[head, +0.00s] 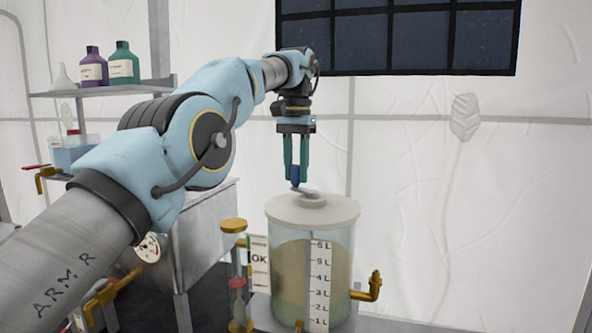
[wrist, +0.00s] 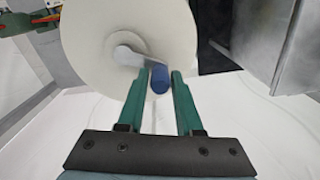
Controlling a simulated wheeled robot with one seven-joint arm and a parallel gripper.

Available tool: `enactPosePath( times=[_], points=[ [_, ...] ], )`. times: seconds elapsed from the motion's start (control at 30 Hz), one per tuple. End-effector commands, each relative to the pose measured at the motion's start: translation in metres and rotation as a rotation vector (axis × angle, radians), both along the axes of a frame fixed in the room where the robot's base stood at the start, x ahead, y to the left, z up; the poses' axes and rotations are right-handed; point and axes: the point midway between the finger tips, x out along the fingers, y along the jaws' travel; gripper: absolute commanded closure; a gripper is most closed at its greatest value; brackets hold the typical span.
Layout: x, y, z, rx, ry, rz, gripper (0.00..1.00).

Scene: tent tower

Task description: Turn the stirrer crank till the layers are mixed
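The clear tank (head: 348,240) with a pale lid (head: 280,208) stands at lower right of centre in the head view. Its liquid (head: 288,272) looks tan above and fades to a dull green low down, with no sharp line. The grey stirrer crank (head: 304,190) lies on top of the lid; its arm also shows in the wrist view (wrist: 127,56). Its upright blue handle (wrist: 160,80) is between my green fingertips. My gripper (head: 296,174) points down over the lid and appears shut on the handle, with little or no gap seen on either side.
A printed scale (head: 319,285) and an OK gauge (head: 259,262) are on the tank's front and left. A brass tap (head: 368,288) sticks out right. A metal cabinet (head: 205,235) stands left. A shelf (head: 105,90) holds bottles. Free space lies right of the tank.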

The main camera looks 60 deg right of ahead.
Motion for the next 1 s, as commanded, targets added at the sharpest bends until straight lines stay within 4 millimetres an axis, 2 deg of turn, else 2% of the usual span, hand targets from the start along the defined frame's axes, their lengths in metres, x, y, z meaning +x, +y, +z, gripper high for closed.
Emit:
enactPosePath(
  times=[0.03,0.2,0.77,1.0],
  points=[
    [0.0,0.0,0.0,0.0,0.0,0.0,0.59],
    [0.0,0.0,0.0,0.0,0.0,0.0,0.41],
    [0.0,0.002,0.0,0.0,0.0,0.026,0.41],
    [0.002,0.013,0.002,0.001,-0.001,0.218,0.41]
  ],
)
